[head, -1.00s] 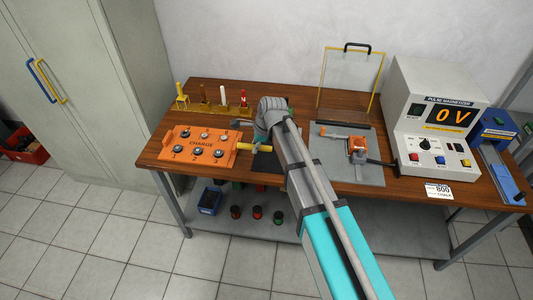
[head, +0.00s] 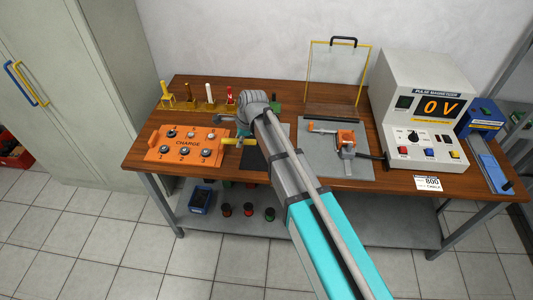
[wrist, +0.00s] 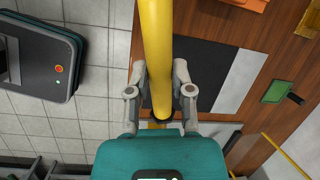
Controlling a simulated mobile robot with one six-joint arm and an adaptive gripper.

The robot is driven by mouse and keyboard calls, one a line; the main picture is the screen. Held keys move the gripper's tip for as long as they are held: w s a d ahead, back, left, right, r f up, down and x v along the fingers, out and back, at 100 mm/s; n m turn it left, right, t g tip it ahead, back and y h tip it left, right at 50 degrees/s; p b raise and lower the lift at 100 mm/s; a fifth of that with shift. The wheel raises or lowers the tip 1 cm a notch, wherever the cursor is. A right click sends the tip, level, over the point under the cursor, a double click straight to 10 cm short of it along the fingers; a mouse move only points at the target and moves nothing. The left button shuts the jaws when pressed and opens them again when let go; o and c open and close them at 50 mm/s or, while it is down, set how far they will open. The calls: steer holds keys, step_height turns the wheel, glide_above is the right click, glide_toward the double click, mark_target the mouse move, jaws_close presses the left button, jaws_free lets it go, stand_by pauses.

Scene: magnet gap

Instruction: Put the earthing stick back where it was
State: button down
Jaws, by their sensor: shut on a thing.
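My gripper (wrist: 160,92) is shut on a yellow rod, which looks like the earthing stick (wrist: 157,40). In the wrist view the stick runs from the top edge down between the fingers to a dark end. In the head view only a short yellow length of the stick (head: 238,141) shows, roughly level, at the right edge of the orange charge board (head: 187,145).
A yellow rack (head: 205,104) with several upright rods stands behind the board. A dark mat (head: 253,158) lies under my arm. The grey plate with an orange clamp (head: 346,140), a clear guard (head: 334,75) and the magnetizer (head: 425,105), reading 0 V, are to the right.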

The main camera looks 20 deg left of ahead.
steer(key=w+d+f+m+t+h, duration=0.1)
steer(key=d+m+h, duration=0.1)
steer(key=d, duration=1.2)
steer(key=shift+w+d+f+m+h+b, duration=0.25)
steer(key=shift+d+m+h+b, duration=0.15)
steer(key=shift+m, duration=0.1)
steer(key=shift+a, duration=0.1)
steer(key=w+a+f+b, duration=0.9)
steer(key=shift+w, duration=0.25)
steer(key=shift+a, duration=0.1)
steer(key=shift+w+a+f+b, duration=0.2)
steer(key=shift+w+f+b, duration=0.05)
steer(key=shift+f+b, duration=1.75)
